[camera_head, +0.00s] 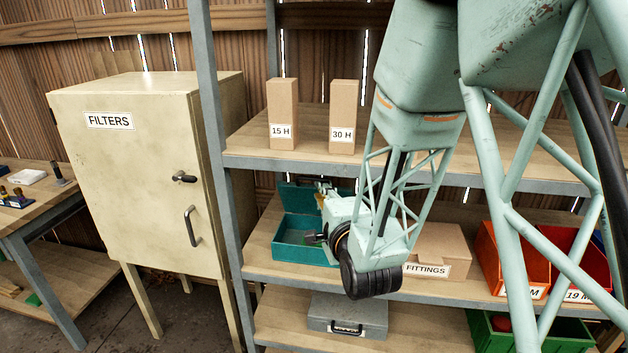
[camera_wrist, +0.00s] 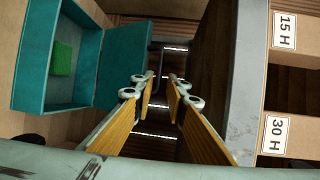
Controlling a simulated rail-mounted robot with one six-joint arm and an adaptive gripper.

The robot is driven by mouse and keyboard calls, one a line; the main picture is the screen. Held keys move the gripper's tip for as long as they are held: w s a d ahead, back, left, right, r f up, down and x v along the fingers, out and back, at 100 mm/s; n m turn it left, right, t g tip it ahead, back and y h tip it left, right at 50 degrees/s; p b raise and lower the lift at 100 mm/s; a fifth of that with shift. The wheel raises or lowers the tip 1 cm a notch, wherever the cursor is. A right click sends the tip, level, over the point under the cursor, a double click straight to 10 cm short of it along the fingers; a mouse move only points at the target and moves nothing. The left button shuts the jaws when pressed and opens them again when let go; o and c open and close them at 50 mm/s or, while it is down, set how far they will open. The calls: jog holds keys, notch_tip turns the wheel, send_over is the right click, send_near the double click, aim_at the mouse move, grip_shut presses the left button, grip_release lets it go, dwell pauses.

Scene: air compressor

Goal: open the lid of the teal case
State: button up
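The teal case (camera_head: 290,237) stands on the middle shelf, left of the cardboard box, with its lid (camera_head: 298,198) raised at the back. In the wrist view the open case (camera_wrist: 30,85) is at the left, with a green block (camera_wrist: 62,58) inside. Its raised lid (camera_wrist: 122,65) lies between the case's interior and my gripper's fingers. My gripper (camera_wrist: 161,82) is open, with a clear gap between its two fingers and nothing held. The left finger overlaps the lid's edge in the picture; I cannot tell whether they touch. In the head view my wrist hides the case's right side and most of the gripper.
Cardboard boxes marked 15 H (camera_head: 283,113) and 30 H (camera_head: 342,115) stand on the shelf above. The FITTINGS box (camera_head: 440,250) and an orange bin (camera_head: 500,262) are to the right. A grey case (camera_head: 347,318) sits below. A shelf post (camera_head: 217,150) and the FILTERS cabinet (camera_head: 140,180) are left.

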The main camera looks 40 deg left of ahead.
aim_at(315, 180)
jog(key=x, duration=1)
jog(key=shift+w+a+b, duration=0.2)
jog(key=shift+w+b, duration=0.05)
jog(key=shift+b, duration=0.05)
jog(key=shift+c, duration=0.2)
grip_shut()
jog(key=shift+w+a+r+b, duration=0.25)
jog(key=shift+w+a+b, duration=0.2)
jog(key=shift+w+b, duration=0.3)
jog(key=shift+w+a+r+b, duration=0.3)
jog(key=shift+w+a+b, duration=0.2)
jog(key=shift+w, duration=0.35)
jog(key=shift+o, duration=0.2)
grip_release()
jog(key=shift+d, duration=0.1)
jog(key=shift+s+d, duration=0.1)
